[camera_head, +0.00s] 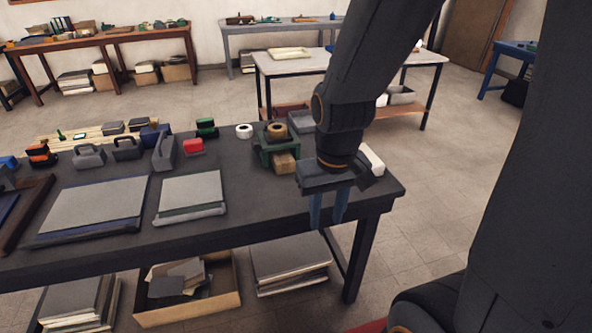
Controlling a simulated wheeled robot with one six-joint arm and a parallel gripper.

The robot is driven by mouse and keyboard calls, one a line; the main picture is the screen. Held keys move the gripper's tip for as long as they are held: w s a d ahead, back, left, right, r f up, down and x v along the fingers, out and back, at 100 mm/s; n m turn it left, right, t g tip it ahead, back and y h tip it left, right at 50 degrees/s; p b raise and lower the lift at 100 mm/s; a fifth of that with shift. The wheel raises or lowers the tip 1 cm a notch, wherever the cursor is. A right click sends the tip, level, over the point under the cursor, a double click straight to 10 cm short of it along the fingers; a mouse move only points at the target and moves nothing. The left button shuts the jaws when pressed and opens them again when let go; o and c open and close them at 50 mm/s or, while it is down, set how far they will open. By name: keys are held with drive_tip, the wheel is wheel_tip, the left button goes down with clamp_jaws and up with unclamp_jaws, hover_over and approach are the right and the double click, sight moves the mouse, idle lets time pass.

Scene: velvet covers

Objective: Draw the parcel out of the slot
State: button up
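A small tan block (285,164), which looks like the parcel, shows at the front of a dark green holder (265,152) near the right end of the dark table. The holder's opening around the block is too small to make out clearly. My gripper (328,222) points down at the table's front right edge, in front and to the right of the block in the picture. Its two blue-grey fingers are apart, with nothing seen between them. The gripper body hides part of the table behind it, right of the block.
A brown tape roll (277,130) sits on or behind the holder. A white roll (244,131), a red item (194,147) and a grey upright holder (164,152) stand to the left. A white item (372,160) lies right of my gripper. Grey boards (191,195) lie flat at the front.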

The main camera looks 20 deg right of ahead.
sight(286, 166)
drive_tip(key=o, duration=0.3)
drive_tip(key=shift+w, duration=0.1)
drive_tip(key=o, duration=0.5)
drive_tip(key=w+f+t, duration=0.1)
drive_tip(key=w+f, duration=0.1)
drive_tip(key=w, duration=0.3)
drive_tip(key=w+f+t, duration=0.2)
drive_tip(key=w, duration=0.3)
drive_tip(key=w+f+t, duration=0.2)
drive_tip(key=w, duration=0.3)
drive_tip(key=shift+w+f, duration=0.1)
drive_tip(key=shift+w, duration=0.3)
drive_tip(key=w+f+t, duration=0.1)
drive_tip(key=w+t, duration=0.1)
drive_tip(key=w, duration=0.2)
drive_tip(key=w+f+t, duration=0.1)
drive_tip(key=w+t, duration=0.1)
drive_tip(key=w, duration=0.2)
drive_tip(key=w+f+t, duration=0.1)
drive_tip(key=w+t, duration=0.1)
drive_tip(key=w, duration=0.1)
drive_tip(key=shift+w+f, duration=0.3)
drive_tip(key=shift+w, duration=0.1)
drive_tip(key=shift+w+r+t, duration=0.1)
drive_tip(key=shift+w+t, duration=0.45)
drive_tip(key=shift+t, duration=0.25)
drive_tip(key=shift+p+x, duration=0.65)
drive_tip(key=shift+x, duration=3.25)
drive_tip(key=c, duration=1.1)
